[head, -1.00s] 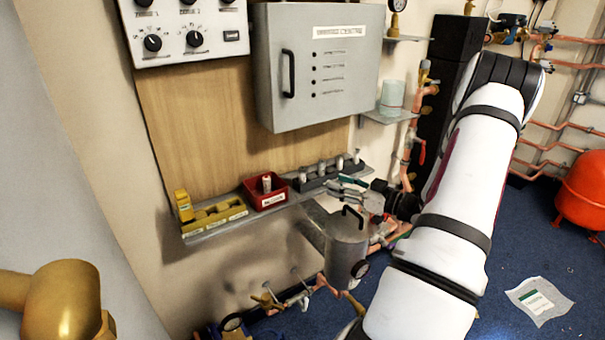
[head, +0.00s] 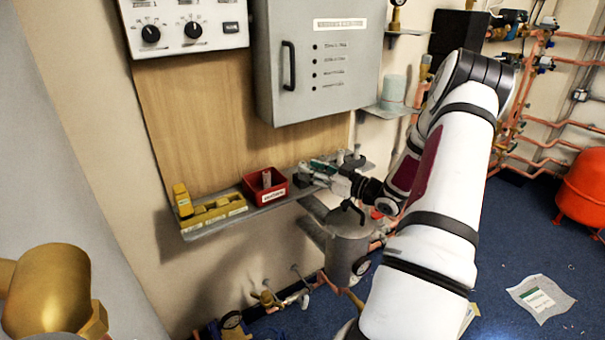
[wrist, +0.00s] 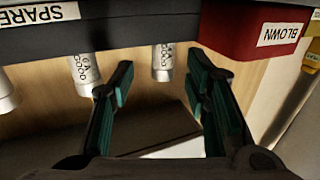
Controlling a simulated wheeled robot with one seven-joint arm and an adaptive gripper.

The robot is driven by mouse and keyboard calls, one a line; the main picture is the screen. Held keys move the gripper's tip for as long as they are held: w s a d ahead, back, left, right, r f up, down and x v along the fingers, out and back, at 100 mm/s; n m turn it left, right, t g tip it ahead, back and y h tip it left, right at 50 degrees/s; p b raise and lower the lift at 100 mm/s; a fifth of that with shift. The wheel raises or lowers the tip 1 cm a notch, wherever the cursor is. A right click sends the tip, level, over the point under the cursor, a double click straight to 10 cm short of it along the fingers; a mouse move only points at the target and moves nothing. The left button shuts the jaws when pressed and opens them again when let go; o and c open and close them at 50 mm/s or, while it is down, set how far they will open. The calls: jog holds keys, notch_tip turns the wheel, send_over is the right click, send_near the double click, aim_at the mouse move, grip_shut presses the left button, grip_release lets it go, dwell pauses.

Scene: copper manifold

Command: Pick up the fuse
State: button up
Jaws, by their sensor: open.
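Pale cylindrical fuses with printed markings stand in a dark rack. In the wrist view, which looks inverted, one fuse (wrist: 163,62) appears between my open fingertips, a second fuse (wrist: 82,70) lies left of them, and part of a third (wrist: 5,95) is at the left edge. The rack (wrist: 150,22) bears a SPARE label. My gripper (head: 308,173) is open and empty at the rack's left end in the head view, partly hiding rack and fuses. Whether a finger touches the fuse cannot be told. Another fuse (head: 267,179) stands in the red bin.
The red bin (head: 272,196), labelled BLOWN in the wrist view (wrist: 255,35), is close left of my gripper in the head view. A yellow tray (head: 215,212) is further left on the shelf. A metal canister (head: 347,245) stands below; a grey cabinet (head: 325,80) hangs above.

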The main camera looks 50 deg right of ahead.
aim_at(303, 163)
jog(key=w, duration=0.3)
jog(key=shift+w+a, duration=0.2)
jog(key=shift+a, duration=0.1)
grip_shut()
jog(key=shift+r, duration=0.45)
notch_tip(303, 163, up, 3)
jog(key=shift+s+r+p, duration=0.1)
jog(key=shift+s+p, duration=0.05)
jog(key=shift+p, duration=0.3)
jog(key=s+a+r+p, duration=0.1)
jog(key=s+a+p, duration=0.1)
jog(key=s, duration=1.3)
jog(key=shift+s+p, duration=0.3)
jog(key=shift+s, duration=0.05)
